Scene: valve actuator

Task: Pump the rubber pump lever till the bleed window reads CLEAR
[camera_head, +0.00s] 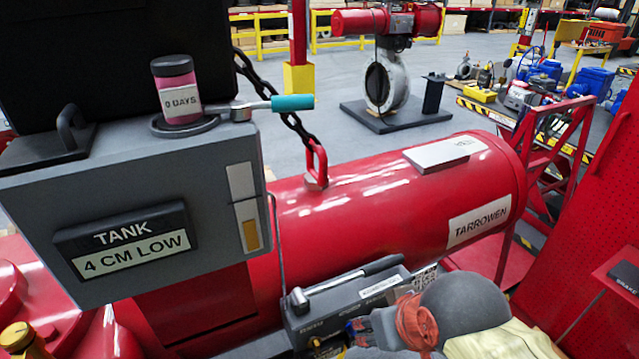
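A lever with a dark, rubber-looking grip (352,275) and a metal pivot lies low across a small grey box (345,305) below the red cylinder. I take it for the pump lever. A second, teal-tipped lever (290,103) sticks out to the right from the top of a larger grey box (150,195). The larger box bears a sign (125,240) reading "TANK 4 CM LOW". Its right face has a pale panel above an amber panel (248,225). No window reading CLEAR shows, and small labels on the lower box are illegible.
A red cylinder (370,215) marked "TARROWEN" fills the middle. A jar labelled "0 DAYS" (178,90) stands on the grey box. A dark chain (275,100) hangs to a red shackle. A rounded grey shape (465,305) with red and cream cloth crowds the lower box's right.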

